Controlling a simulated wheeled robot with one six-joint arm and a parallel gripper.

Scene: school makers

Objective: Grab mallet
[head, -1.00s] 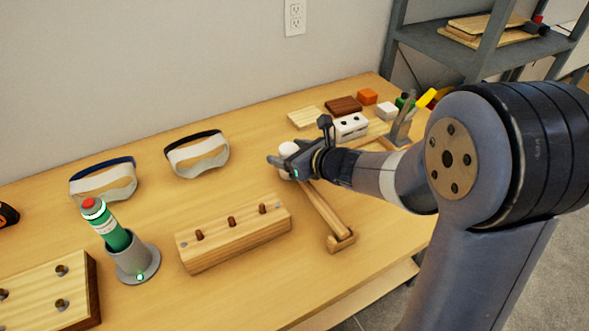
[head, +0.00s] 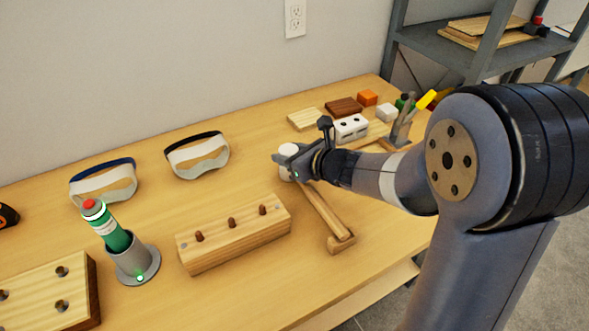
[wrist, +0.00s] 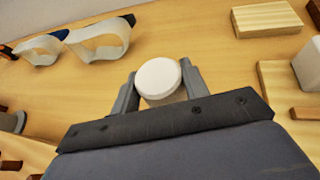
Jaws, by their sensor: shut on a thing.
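My gripper (head: 283,163) is shut on a short white cylinder, which looks like the mallet's head (head: 289,149). In the wrist view the white head (wrist: 159,80) sits between the two fingers (wrist: 160,88), its round face toward the camera. A wooden bar (head: 325,214) runs from under my gripper toward the lower right and ends in a small wooden crosspiece. It looks like the mallet's handle, but the join is hidden behind my gripper. I cannot tell whether the mallet is clear of the table.
A pegged wooden block (head: 232,238) stands left of the bar. A green bottle with a red top (head: 112,232) leans in a grey holder (head: 134,268). Two goggles (head: 197,157) lie behind. Small blocks, including a white one (head: 351,127), lie at the back right.

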